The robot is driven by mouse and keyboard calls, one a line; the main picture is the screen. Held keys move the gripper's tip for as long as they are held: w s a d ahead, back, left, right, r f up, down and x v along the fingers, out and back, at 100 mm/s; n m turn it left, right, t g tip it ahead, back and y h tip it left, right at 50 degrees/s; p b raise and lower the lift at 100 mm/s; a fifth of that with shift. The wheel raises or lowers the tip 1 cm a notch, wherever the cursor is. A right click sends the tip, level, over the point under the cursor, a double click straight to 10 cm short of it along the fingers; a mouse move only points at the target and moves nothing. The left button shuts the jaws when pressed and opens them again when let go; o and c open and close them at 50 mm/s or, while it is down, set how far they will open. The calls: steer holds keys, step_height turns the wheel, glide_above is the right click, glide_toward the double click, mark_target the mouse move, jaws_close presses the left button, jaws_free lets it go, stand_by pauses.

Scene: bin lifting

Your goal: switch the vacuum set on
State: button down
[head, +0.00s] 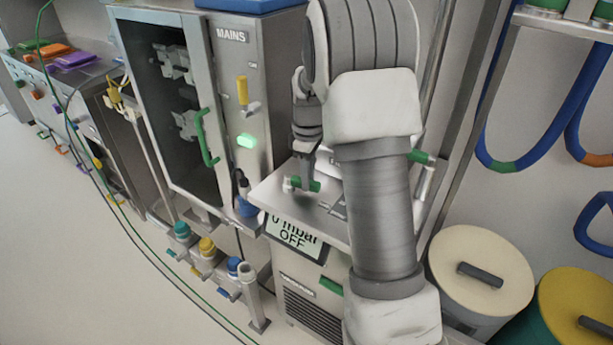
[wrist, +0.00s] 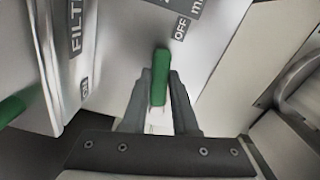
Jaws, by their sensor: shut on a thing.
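The vacuum set (head: 271,192) is a grey metal unit with a sloped top, right of the mains cabinet. Its display (head: 293,238) reads "0 mbar OFF". A green switch handle (head: 312,186) sits on its top; it also shows in the wrist view (wrist: 160,72), its tip close to a label (wrist: 181,27) reading "OFF". My gripper (head: 303,172) reaches down onto the handle. In the wrist view my gripper (wrist: 159,85) has one finger on each side of the green handle and is shut on it. My arm hides part of the set's right side.
The mains cabinet (head: 232,100) with an open-looking dark interior and green handle (head: 206,138) stands at left. Bottles with coloured caps (head: 207,246) stand low in front. Round lidded drums (head: 480,268) are at right. In the wrist view, a "FILT" labelled panel (wrist: 75,60) is close at left.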

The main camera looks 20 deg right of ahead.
steer(key=n, duration=0.1)
steer(key=w+n+p, duration=0.1)
steer(key=n, duration=0.1)
steer(key=d+n+p, duration=0.1)
steer(key=shift+w+d+r+n, duration=0.1)
steer(key=shift+w+r+n, duration=0.1)
steer(key=shift+w+n, duration=0.15)
steer(key=w+n+p, duration=0.1)
steer(key=n, duration=0.1)
steer(key=w+n+p, duration=0.1)
steer(key=n+p, duration=0.1)
steer(key=shift+w+d+n, duration=0.1)
steer(key=shift+d+n, duration=0.05)
steer(key=shift+n, duration=0.1)
steer(key=n+p, duration=0.1)
steer(key=w+n+p, duration=0.1)
steer(key=n, duration=0.1)
steer(key=shift+w, duration=0.25)
steer(key=shift+w+a+f+n+p, duration=0.1)
steer(key=shift+w+a+n+p, duration=0.2)
steer(key=shift+n+p, duration=0.35)
steer(key=shift+w+a+f+n+p, duration=0.15)
steer(key=shift+w+n+p, duration=0.2)
steer(key=shift+n, duration=0.6)
steer(key=shift+r, duration=0.1)
steer(key=c, duration=0.7)
jaws_free()
